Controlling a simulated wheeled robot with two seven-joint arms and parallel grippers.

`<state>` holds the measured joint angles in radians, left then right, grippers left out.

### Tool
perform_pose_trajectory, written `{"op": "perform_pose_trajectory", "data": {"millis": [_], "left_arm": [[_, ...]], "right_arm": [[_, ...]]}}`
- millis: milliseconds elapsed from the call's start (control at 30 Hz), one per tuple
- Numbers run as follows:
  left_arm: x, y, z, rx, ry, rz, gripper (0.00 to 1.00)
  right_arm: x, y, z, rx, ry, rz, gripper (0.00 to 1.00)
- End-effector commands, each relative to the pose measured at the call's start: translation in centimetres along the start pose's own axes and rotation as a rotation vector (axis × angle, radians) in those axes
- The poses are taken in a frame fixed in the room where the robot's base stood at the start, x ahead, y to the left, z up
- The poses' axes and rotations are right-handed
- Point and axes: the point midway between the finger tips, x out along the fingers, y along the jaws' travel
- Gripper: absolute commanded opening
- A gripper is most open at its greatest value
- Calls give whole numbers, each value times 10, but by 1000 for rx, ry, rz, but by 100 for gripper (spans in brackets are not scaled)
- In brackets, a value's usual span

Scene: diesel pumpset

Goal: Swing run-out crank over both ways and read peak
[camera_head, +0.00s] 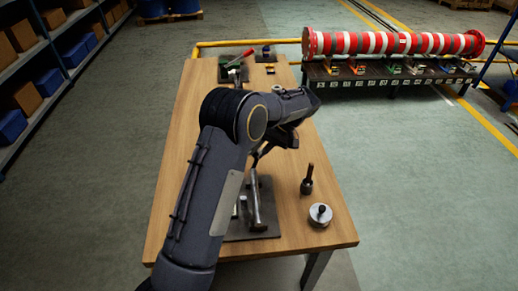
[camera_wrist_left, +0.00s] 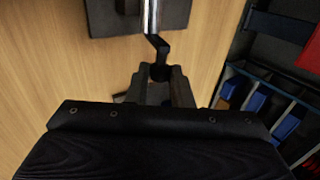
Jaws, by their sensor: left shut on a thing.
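The run-out fixture has a dark base plate (camera_head: 262,228) and a bright metal shaft (camera_head: 255,205), standing on the near part of the wooden bench. In the left wrist view the base plate (camera_wrist_left: 105,18) and the shaft's end show at the top. A black cranked arm (camera_wrist_left: 157,43) runs from the shaft to a dark knob. My left gripper (camera_wrist_left: 160,82) is shut on the crank's knob end, one finger on each side. In the head view my left forearm and wrist cover part of the fixture. No dial reading can be made out. My right gripper is not in view.
A round metal piece with a black knob (camera_head: 320,214) and a dark tool with a brown upright handle (camera_head: 307,182) stand on the bench's right side. A red-handled device (camera_head: 238,62) sits at the far end. A striped red-white tube (camera_head: 395,43) lies beyond. Shelves are at left.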

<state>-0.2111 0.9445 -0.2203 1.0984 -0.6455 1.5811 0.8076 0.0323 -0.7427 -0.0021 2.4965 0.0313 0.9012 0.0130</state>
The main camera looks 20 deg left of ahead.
Motion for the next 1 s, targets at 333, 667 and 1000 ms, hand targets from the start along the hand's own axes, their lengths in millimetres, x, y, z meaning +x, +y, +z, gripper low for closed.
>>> {"op": "perform_pose_trajectory", "data": {"millis": [333, 667, 1000], "left_arm": [[-1, 0, 0, 0, 3, 3, 41], [-12, 2, -1, -1, 5, 5, 41], [-67, 1, -1, -1, 5, 4, 41]], "right_arm": [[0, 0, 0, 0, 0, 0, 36], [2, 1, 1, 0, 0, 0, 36], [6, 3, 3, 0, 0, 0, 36]]}}
